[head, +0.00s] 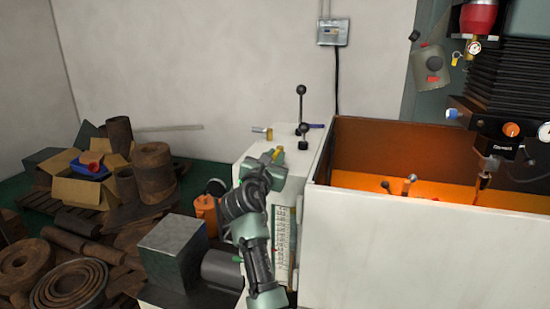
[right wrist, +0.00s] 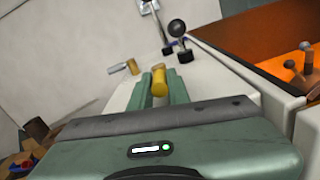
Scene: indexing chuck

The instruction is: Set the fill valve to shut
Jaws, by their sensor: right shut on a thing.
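My right gripper (head: 272,156) is over the top of the pale machine cabinet (head: 258,166). Its two green fingers are shut on a yellow handle (right wrist: 159,82), which stands up between the fingertips in the right wrist view. I take this handle to belong to the fill valve; the valve body is hidden by the gripper and no label on it is readable. A second small fitting with a brass-coloured end (head: 262,132) lies beyond the gripper on the cabinet top, apart from it; it also shows in the right wrist view (right wrist: 124,67). My left gripper is not in view.
Two black-knobbed levers (head: 301,90) stand on the cabinet just beyond the gripper. A tall-walled machine tray (head: 420,245) with an orange inside is to the right. Rusty metal stock (head: 75,285) and a cardboard box (head: 75,190) fill the left. A grey block (head: 173,250) is in front.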

